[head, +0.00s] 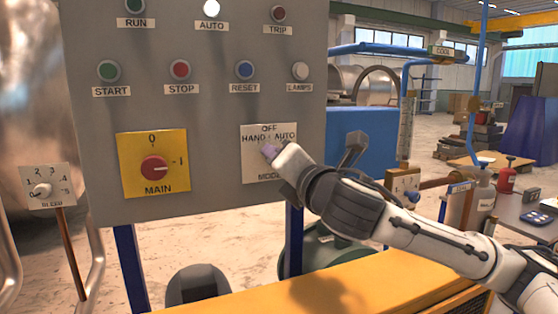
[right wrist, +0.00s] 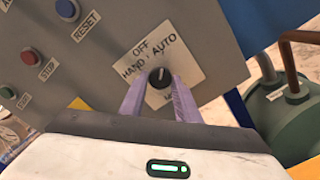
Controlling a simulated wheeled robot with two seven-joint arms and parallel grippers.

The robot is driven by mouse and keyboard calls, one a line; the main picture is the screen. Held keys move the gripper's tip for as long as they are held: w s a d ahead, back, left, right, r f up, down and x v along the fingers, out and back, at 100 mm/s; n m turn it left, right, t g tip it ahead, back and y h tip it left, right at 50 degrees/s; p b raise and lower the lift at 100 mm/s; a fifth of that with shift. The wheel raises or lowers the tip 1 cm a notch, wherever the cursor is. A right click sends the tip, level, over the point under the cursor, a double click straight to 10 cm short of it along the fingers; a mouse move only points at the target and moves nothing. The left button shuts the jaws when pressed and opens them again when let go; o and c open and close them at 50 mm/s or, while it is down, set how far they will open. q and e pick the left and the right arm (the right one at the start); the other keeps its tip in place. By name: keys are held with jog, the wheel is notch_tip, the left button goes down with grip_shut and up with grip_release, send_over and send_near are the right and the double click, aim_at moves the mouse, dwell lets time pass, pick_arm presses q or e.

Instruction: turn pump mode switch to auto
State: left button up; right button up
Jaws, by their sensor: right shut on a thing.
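The pump mode switch is a small black knob (right wrist: 159,78) on a white plate marked OFF, HAND, AUTO and MODE (head: 256,135), at the lower right of the grey control panel (head: 217,105). In the right wrist view, the knob's pale mark points up, roughly toward the AUTO label. My right gripper (head: 267,150) reaches the plate from the right. Its two purple fingers (right wrist: 160,95) are shut on the knob, one on each side. In the head view, my gripper hides the knob and part of the MODE label. My left gripper is not in view.
The MAIN switch (head: 154,168) is left of the plate. START (head: 109,71), STOP (head: 180,69), RESET (head: 244,69) and LAMPS (head: 299,71) buttons sit above. The AUTO lamp (head: 211,8) looks bright white. A yellow surface (head: 330,284) lies below my right arm.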

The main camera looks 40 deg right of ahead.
jog(key=o, duration=1)
jog(key=shift+o, duration=0.2)
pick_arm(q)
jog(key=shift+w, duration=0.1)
pick_arm(e)
jog(key=shift+s, duration=0.1)
pick_arm(q)
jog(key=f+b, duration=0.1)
jog(key=b, duration=0.2)
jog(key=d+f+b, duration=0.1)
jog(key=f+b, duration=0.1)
jog(key=b, duration=0.1)
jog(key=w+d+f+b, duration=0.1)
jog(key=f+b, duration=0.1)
jog(key=b, duration=0.1)
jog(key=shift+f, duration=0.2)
pick_arm(e)
jog(key=v, duration=1)
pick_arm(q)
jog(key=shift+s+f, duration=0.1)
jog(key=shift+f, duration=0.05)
pick_arm(e)
jog(key=shift+a, duration=0.1)
